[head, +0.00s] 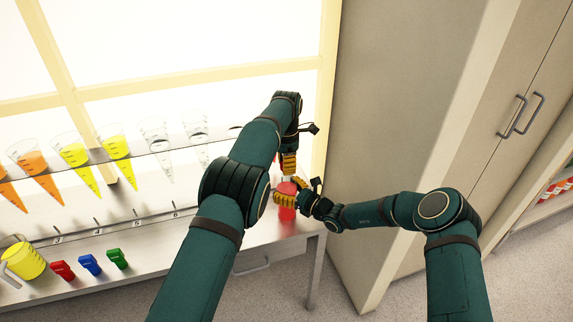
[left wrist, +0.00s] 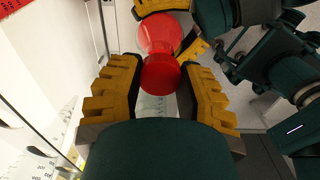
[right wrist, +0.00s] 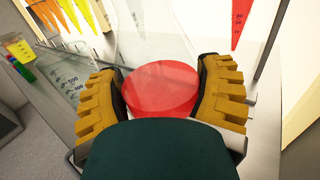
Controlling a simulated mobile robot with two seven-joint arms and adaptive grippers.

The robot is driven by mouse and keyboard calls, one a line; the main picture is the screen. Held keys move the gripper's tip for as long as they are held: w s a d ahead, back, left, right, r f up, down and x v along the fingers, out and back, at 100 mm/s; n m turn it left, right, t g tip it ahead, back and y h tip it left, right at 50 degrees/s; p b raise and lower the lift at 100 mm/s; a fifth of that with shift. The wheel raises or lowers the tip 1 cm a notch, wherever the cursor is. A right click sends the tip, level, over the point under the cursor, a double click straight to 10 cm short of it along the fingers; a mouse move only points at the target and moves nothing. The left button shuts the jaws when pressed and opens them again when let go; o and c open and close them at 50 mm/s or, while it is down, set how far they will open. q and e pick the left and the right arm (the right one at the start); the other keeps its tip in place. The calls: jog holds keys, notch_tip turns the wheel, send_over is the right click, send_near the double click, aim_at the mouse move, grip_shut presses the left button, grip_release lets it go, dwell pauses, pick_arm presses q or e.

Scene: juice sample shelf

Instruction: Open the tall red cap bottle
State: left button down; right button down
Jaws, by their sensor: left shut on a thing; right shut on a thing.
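The red bottle (head: 287,214) stands upright at the right end of the bench, partly hidden by my right gripper (head: 285,200), which is shut on its body from the right. In the right wrist view the bottle's translucent red body (right wrist: 162,88) fills the space between the yellow fingers. My left gripper (head: 289,174) points down from above. In the left wrist view its fingers are shut on the darker red cap (left wrist: 161,75), with the lighter bottle body (left wrist: 160,32) behind it. I cannot tell whether the cap is seated or apart from the neck.
A rack (head: 105,155) holds several cone-shaped vessels with orange, yellow and clear contents on the left. A yellow jug (head: 25,261) and red, blue and green small items (head: 89,264) lie on the bench (head: 150,262). A tall cabinet (head: 395,110) stands close on the right.

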pick_arm(q)
jog(key=shift+r, duration=1.95)
pick_arm(e)
grip_release()
jog(key=v, duration=1.2)
